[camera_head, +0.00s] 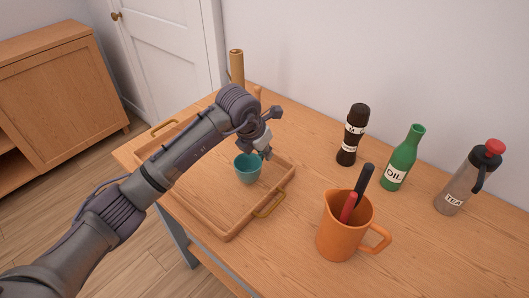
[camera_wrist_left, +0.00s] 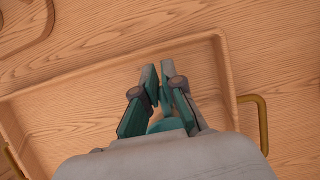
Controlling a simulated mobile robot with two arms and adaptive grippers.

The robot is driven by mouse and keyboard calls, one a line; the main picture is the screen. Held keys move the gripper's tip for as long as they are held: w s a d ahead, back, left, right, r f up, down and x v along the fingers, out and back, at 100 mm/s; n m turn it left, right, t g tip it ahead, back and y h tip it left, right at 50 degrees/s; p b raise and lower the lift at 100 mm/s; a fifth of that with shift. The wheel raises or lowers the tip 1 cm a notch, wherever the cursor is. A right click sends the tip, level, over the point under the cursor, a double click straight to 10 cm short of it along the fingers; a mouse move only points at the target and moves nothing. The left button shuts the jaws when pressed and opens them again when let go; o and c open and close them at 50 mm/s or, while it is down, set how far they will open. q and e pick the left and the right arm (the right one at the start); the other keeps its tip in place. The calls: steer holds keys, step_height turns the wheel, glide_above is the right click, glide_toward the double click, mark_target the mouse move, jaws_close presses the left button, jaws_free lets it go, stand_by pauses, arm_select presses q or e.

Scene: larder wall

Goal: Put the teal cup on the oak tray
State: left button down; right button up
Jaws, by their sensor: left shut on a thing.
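The teal cup (camera_head: 248,169) is upright inside the outline of the oak tray (camera_head: 232,232), near its right end. I cannot tell whether its base touches the tray floor. My left gripper (camera_head: 264,150) is shut on the cup at its rim, and the arm reaches across the tray from the left. The wrist view shows the left gripper's fingers (camera_wrist_left: 158,75) close together, over the tray, whose raised wall (camera_wrist_left: 120,68) runs behind them. The cup is mostly hidden there. The tray has brass handles at its ends. My right gripper is not in view.
An orange jug (camera_head: 344,232) with red and black handles in it stands right of the tray. Behind are a dark labelled bottle (camera_head: 352,135), a green oil bottle (camera_head: 403,160) and a tea flask (camera_head: 467,180). A wooden cylinder (camera_head: 237,68) stands at the back.

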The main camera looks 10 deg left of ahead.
arm_select(q)
steer(key=shift+f, duration=0.85)
steer(key=c, duration=1.3)
jaws_free()
steer(key=shift+r, duration=0.25)
steer(key=b+v, duration=0.1)
steer(key=v, duration=1)
steer(key=shift+s+r+b, duration=0.2)
steer(key=shift+r+b, duration=0.1)
steer(key=shift+r, duration=0.05)
steer(key=shift+a, duration=0.1)
